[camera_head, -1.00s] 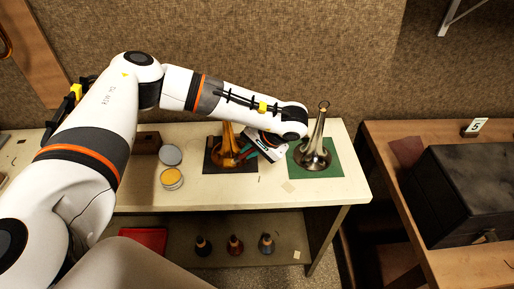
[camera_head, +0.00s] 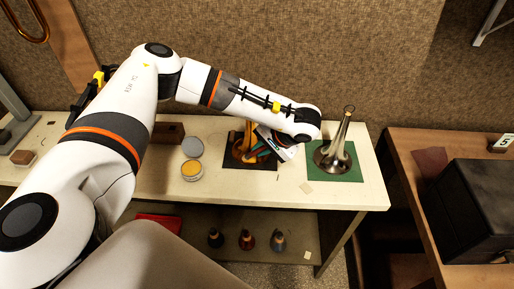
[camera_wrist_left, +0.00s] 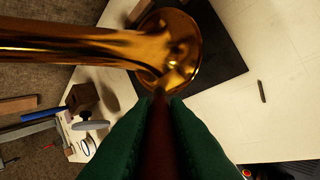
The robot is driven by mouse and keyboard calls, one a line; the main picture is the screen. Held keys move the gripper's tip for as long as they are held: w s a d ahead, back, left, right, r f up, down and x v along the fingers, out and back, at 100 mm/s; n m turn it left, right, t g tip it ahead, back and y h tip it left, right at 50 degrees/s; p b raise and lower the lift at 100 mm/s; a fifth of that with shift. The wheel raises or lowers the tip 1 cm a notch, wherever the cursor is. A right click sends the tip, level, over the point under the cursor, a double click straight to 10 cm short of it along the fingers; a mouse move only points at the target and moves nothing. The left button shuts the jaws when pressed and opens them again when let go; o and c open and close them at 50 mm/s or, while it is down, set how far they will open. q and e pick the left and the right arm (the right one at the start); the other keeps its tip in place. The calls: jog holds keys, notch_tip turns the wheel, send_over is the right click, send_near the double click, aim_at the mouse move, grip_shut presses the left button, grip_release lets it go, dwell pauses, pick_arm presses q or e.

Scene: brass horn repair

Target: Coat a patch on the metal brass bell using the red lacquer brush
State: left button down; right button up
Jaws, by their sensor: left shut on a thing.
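A shiny golden-brown brass bell (camera_head: 238,155) stands flared end down on a dark mat (camera_head: 264,165); my left arm partly hides it. My left gripper (camera_head: 262,152) is beside it on the right. In the left wrist view its green fingers are shut on a dark red brush (camera_wrist_left: 158,140), whose far end points at the bell's flare (camera_wrist_left: 185,50). I cannot tell whether they touch. A paler, silvery metal bell (camera_head: 333,157) stands on a green mat (camera_head: 352,174) to the right. My right gripper is not in view.
An open tin with yellow contents (camera_head: 191,169) and a grey lid (camera_head: 192,147) are left of the dark mat. Several bottles, including a red-brown one (camera_head: 247,241), stand on the lower shelf. A black case (camera_head: 480,205) is on the right-hand table.

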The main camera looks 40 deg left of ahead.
pick_arm(q)
jog(key=w+d, duration=0.1)
jog(key=d, duration=0.1)
jog(key=w+d+b, duration=0.1)
jog(key=d, duration=0.1)
jog(key=shift+w+d+r, duration=0.1)
jog(key=shift+w, duration=0.1)
dwell(0.3)
jog(key=shift+s+d+r+p, duration=0.3)
jog(key=shift+s+r+p, duration=0.25)
jog(key=shift+r+p, duration=0.15)
jog(key=shift+s+d+r+p, duration=0.35)
jog(key=shift+s+r+p, duration=0.25)
jog(key=shift+r, duration=0.25)
jog(key=shift+s+d+r+p, duration=0.3)
jog(key=shift+s+r+p, duration=0.2)
jog(key=shift+r+p, duration=0.25)
